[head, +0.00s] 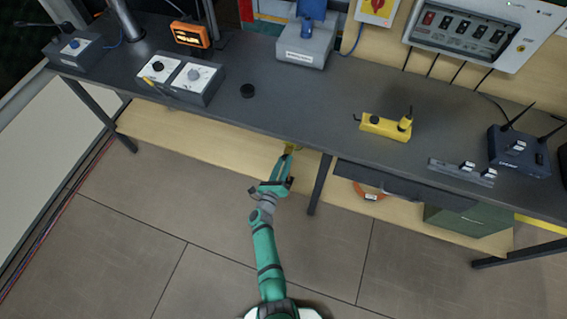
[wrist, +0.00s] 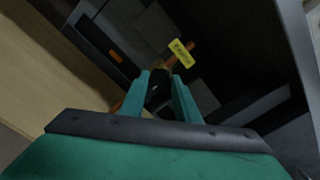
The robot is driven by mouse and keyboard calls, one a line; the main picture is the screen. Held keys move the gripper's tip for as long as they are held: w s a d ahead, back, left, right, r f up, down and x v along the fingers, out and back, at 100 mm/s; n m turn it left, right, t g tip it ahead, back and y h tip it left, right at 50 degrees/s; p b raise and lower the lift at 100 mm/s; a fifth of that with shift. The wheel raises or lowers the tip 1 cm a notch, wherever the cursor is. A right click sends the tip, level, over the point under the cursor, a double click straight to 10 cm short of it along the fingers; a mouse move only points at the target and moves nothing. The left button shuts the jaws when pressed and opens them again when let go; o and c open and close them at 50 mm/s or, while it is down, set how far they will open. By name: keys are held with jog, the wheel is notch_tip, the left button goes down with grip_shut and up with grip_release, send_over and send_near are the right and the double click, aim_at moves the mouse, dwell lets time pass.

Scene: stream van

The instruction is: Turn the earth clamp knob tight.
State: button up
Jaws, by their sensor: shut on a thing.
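My gripper (head: 287,153) reaches in under the front edge of the bench, its tip close to the edge. In the wrist view my gripper (wrist: 161,78) has its two teal fingers close together, shut on a small dark knob (wrist: 160,90), which I take for the earth clamp knob. The fingers hide much of it, and its turn position cannot be read. An orange-brown bar (wrist: 193,46) runs behind the fingertips, with a yellow label (wrist: 181,53) beside it. In the head view the knob is hidden by the bench and gripper.
The dark bench top (head: 310,105) overhangs the gripper. A bench leg (head: 320,185) stands just to the right, with a drawer (head: 400,183) beyond it. In the wrist view dark boxy shapes surround the fingers. The floor in front (head: 150,215) is clear.

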jog(key=o, duration=1)
jog(key=shift+o, duration=0.2)
jog(key=shift+f, duration=0.1)
jog(key=v, duration=1.1)
jog(key=shift+w, duration=0.1)
